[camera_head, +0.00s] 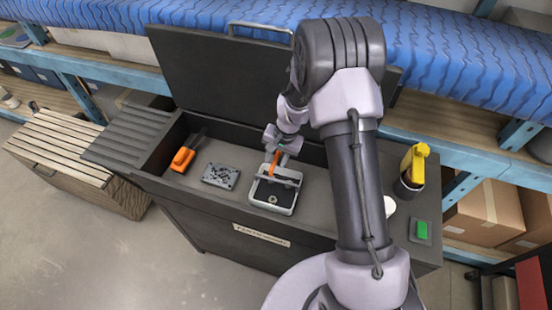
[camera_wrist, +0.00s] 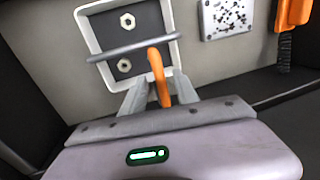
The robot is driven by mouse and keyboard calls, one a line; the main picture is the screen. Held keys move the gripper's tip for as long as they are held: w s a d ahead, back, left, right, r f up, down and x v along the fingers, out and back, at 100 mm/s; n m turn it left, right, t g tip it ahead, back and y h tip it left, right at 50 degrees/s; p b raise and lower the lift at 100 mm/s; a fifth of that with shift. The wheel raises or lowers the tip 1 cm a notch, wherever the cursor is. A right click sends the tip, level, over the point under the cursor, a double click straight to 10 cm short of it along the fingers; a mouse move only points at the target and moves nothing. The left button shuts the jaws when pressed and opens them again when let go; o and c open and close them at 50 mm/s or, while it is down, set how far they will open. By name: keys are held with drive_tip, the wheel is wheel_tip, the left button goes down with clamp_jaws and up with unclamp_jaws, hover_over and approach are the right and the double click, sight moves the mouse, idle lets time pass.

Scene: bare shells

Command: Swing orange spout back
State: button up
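The orange spout (camera_head: 275,162) stands at the back of a small white-rimmed basin (camera_head: 257,195) set in the dark bench top. In the wrist view the spout (camera_wrist: 157,70) reaches from between my fingers out over the rim and a grey bar of the basin (camera_wrist: 92,38). My gripper (camera_head: 277,150) is low over the basin's back side. In the wrist view the fingers of my gripper (camera_wrist: 162,84) are apart, one on each side of the spout, with small gaps seeming to show. Contact with the spout is not clear.
A dotted grey plate (camera_head: 220,175) and an orange-handled tool (camera_head: 183,158) lie left of the basin. The bench's raised lid (camera_head: 220,65) stands behind.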

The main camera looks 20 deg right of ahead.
drive_tip(key=shift+c, duration=0.3)
clamp_jaws()
idle(1.1)
